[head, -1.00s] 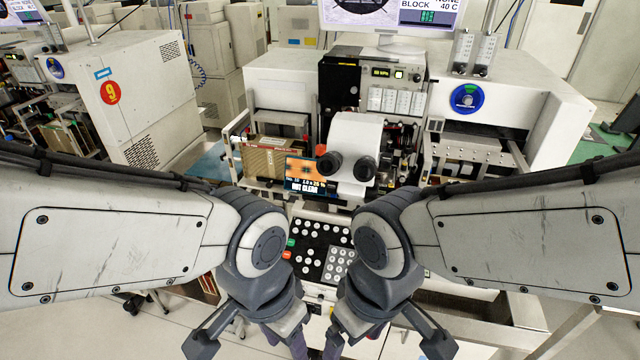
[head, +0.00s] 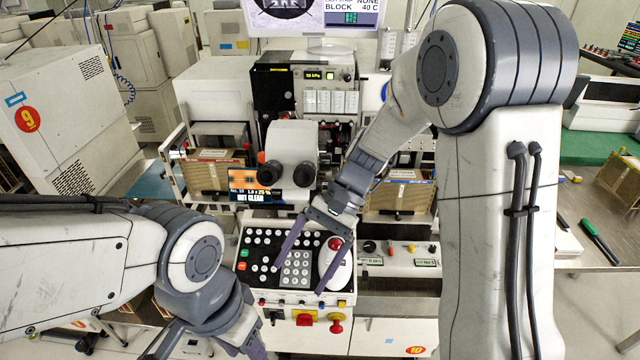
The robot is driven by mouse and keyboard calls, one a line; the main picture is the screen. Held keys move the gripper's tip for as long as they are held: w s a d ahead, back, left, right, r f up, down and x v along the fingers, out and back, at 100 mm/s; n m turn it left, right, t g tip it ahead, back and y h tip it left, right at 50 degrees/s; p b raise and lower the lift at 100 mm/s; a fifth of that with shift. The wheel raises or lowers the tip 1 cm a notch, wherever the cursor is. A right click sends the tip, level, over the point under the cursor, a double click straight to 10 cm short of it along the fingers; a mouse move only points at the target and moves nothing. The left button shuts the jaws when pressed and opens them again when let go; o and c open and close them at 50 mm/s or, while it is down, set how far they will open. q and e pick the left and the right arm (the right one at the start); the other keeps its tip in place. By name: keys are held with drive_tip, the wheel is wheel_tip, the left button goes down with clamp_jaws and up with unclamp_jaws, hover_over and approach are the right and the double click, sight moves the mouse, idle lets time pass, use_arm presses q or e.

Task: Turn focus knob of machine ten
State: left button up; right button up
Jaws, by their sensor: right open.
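A red ball sits on a white oval device (head: 334,266) at the panel's right. A black knob (head: 369,246) is on the ledge further right; I cannot tell which control is the focus knob. My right gripper (head: 298,279) is open and empty, its fingers pointing down over the keypad area. My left gripper (head: 208,345) is low at the bottom edge, its fingertips cut off.
An orange "10" label (head: 415,350) marks the front. Red and yellow switches (head: 336,323) jut out below the panel. Machine nine (head: 70,110) stands at left. A monitor (head: 315,15) is above. My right arm hides much of the machine's right side.

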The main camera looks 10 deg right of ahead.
drive_tip(key=w+d+m+t+y+p, duration=0.1)
drive_tip(key=w+d+m+t+y, duration=1.05)
drive_tip(key=w+d, duration=0.55)
drive_tip(key=w+a+m+g+h+p, duration=0.1)
drive_tip(key=w+a+m+g+p, duration=0.1)
drive_tip(key=a+p, duration=0.3)
drive_tip(key=a, duration=0.3)
drive_tip(key=shift+a+f, duration=0.3)
drive_tip(key=shift+f, duration=0.1)
drive_tip(key=shift+c, duration=0.3)
drive_tip(key=c, duration=1.3)
drive_tip(key=shift+f+n+b, duration=0.15)
drive_tip(key=shift+n+b, duration=0.5)
drive_tip(key=shift+b, duration=0.4)
drive_tip(key=shift+s+n+b, duration=0.2)
drive_tip(key=shift+n+b, duration=4.8)
drive_tip(key=shift+b, duration=1.85)
